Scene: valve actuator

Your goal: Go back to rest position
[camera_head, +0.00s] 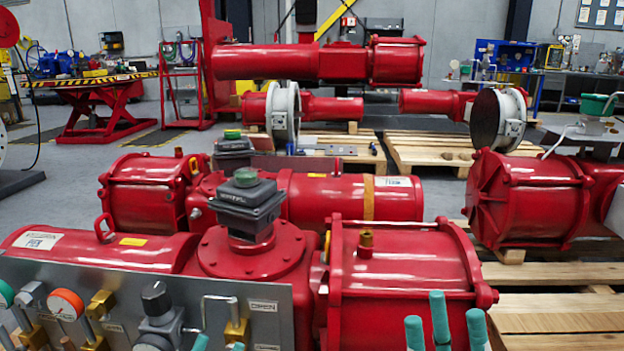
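The red valve actuator (400,270) lies across the foreground, with a grey panel (270,295) on its left front. The panel carries gauges, brass fittings and a dark knob (156,300). My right gripper (442,318) shows at the bottom edge as three teal fingers pointing up, spread apart with nothing between them. It appears in front of the actuator's right cylinder. My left gripper (218,346) shows only as teal fingertips at the bottom edge, in front of the panel; the rest is out of frame.
More red actuators stand behind, one (530,198) at the right by wooden pallets (560,320). A black position indicator box (247,205) rises from the front actuator. A red lift table (100,105) stands at the back left. Grey floor (50,215) is bare at left.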

